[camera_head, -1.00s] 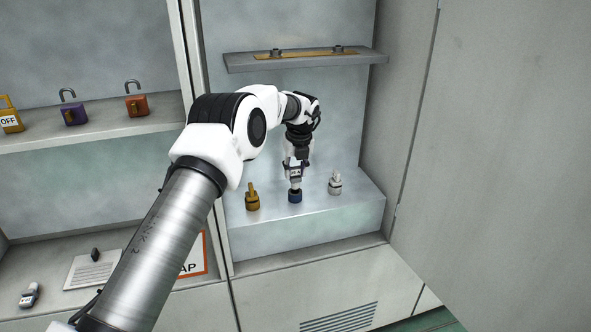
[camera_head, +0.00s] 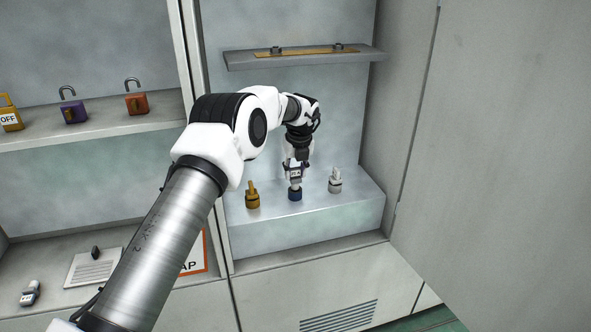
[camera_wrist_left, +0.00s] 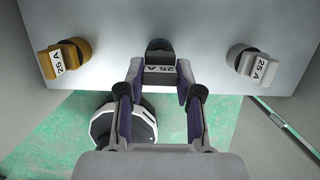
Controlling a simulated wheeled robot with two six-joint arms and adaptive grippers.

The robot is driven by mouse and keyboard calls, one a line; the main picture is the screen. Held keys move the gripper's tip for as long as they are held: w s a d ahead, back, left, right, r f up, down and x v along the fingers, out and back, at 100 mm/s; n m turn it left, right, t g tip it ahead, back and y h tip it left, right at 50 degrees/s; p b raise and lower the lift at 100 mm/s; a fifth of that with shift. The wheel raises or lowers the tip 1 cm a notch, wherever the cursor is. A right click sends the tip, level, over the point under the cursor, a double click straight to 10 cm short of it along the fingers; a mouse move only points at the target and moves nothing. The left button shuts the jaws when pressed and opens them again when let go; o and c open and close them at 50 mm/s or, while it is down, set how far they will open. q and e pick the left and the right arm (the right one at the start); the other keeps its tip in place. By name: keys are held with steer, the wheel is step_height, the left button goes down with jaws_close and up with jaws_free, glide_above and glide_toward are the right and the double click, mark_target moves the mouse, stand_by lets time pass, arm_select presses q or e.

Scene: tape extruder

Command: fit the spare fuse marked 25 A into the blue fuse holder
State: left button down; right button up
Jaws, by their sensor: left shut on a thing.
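My left gripper (camera_head: 295,168) points down over the blue fuse holder (camera_head: 295,195), the middle one of three on the ledge. It is shut on a fuse (camera_head: 295,174), whose label reads 25 A in the left wrist view (camera_wrist_left: 160,69). The fuse is upright and in line with the blue holder, with its lower end at or in the holder's top; the fingers and the fuse hide how deep it sits. The holder's dark rim (camera_wrist_left: 159,44) shows behind the fuse in the wrist view. My right gripper is not in view.
A yellow holder with a yellow fuse (camera_head: 252,195) stands to the left, and a grey one with a pale fuse (camera_head: 335,181) to the right. A shelf (camera_head: 300,60) hangs above. Another fuse (camera_head: 30,293) lies at lower left. Padlocks (camera_head: 74,111) stand on the left shelf.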

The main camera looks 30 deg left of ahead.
arm_select(q)
steer(key=shift+f+b, duration=0.55)
steer(key=shift+f, duration=0.85)
steer(key=c, duration=0.7)
jaws_free()
steer(key=shift+r, duration=0.15)
steer(key=v, duration=1.1)
steer(key=shift+r, duration=0.35)
